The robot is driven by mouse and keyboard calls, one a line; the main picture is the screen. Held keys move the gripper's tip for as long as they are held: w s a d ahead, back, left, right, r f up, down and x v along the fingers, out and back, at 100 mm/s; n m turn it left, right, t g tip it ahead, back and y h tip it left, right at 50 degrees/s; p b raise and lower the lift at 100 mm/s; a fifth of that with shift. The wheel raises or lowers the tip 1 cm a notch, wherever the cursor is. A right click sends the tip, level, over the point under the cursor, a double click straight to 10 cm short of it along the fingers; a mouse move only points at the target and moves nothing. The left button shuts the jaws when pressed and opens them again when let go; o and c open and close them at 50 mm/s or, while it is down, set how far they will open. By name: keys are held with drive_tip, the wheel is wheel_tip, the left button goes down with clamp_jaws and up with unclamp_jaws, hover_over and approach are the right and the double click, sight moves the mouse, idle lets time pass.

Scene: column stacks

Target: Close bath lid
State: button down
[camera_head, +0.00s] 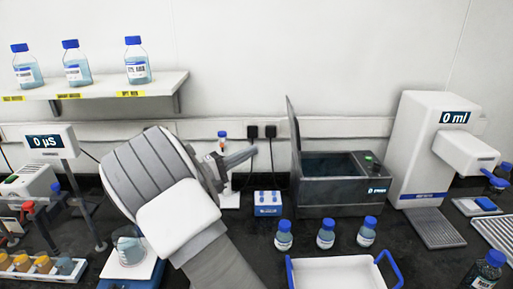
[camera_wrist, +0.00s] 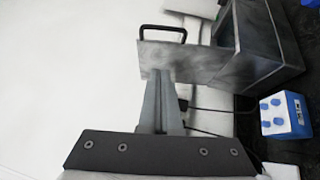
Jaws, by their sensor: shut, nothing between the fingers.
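The bath (camera_head: 345,192) is a dark grey box with an open, water-filled top and a green button. Its lid (camera_head: 294,135) stands nearly upright along the bath's left side, so the bath is open. In the wrist view the lid (camera_wrist: 195,66) is a grey plate with a black handle (camera_wrist: 163,29) on its far edge, and the bath body (camera_wrist: 268,50) lies to its right. My gripper (camera_head: 252,152) is shut and empty, left of the lid with a gap in the head view. In the wrist view my gripper's fingers (camera_wrist: 160,74) point at the lid's outer face.
Several blue-capped bottles (camera_head: 326,234) stand in front, near a white tray (camera_head: 340,274). A white dispenser (camera_head: 418,145) stands right. A shelf (camera_head: 110,88) hangs upper left.

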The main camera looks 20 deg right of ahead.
drive_tip(key=d+r+p, duration=0.2)
drive_tip(key=d+p, duration=0.1)
drive_tip(key=d, duration=0.8)
drive_tip(key=shift+w+d, duration=0.15)
drive_tip(key=shift+w, duration=0.05)
